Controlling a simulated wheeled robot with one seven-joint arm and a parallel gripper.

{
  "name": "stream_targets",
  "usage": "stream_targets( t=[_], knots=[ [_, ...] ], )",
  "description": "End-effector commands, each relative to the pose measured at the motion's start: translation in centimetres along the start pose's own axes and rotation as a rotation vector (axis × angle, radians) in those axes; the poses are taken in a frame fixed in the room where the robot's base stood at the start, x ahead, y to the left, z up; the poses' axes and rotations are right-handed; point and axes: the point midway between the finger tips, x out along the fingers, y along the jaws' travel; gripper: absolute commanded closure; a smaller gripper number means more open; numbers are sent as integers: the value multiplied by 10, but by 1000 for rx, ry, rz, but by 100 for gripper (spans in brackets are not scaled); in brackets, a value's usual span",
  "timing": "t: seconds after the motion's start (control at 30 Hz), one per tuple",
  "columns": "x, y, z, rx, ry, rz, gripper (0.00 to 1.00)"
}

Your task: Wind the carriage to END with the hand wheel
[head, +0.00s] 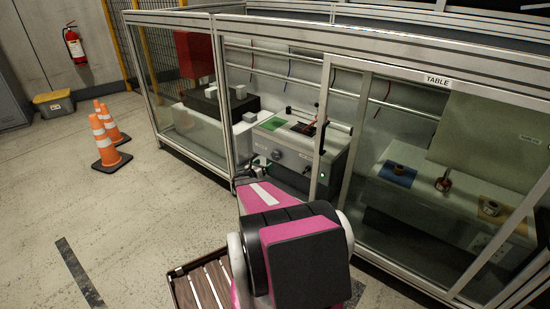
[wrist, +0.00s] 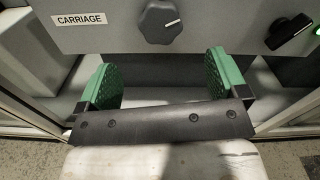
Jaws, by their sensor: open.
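A dark lobed hand knob (wrist: 160,22) is on a grey panel, right of a label (wrist: 84,19) reading CARRIAGE. It looks like the hand wheel. My gripper (wrist: 164,78) is open, its green pads wide apart below the knob in the wrist view. Nothing is between the pads, and I see no contact with the knob. In the head view my gripper (head: 250,170) is in front of the grey machine (head: 288,151), partly hidden by my arm. The machine's top has green parts (head: 274,123); I cannot tell which part is the carriage. No END mark is readable.
A second dark knob (wrist: 287,31) sits at the panel's right, near a green light. A framed glass enclosure surrounds the machine; a door post with a handle (head: 321,137) stands close right of my arm. Cones (head: 107,138) stand left.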

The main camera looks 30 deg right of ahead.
Motion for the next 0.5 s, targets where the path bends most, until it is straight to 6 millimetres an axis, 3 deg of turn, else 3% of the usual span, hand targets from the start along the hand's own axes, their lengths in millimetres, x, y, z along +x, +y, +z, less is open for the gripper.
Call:
stream_targets(
  t=[0.5],
  knots=[
    [85,1,-1,4,0,-2,8]
  ],
)
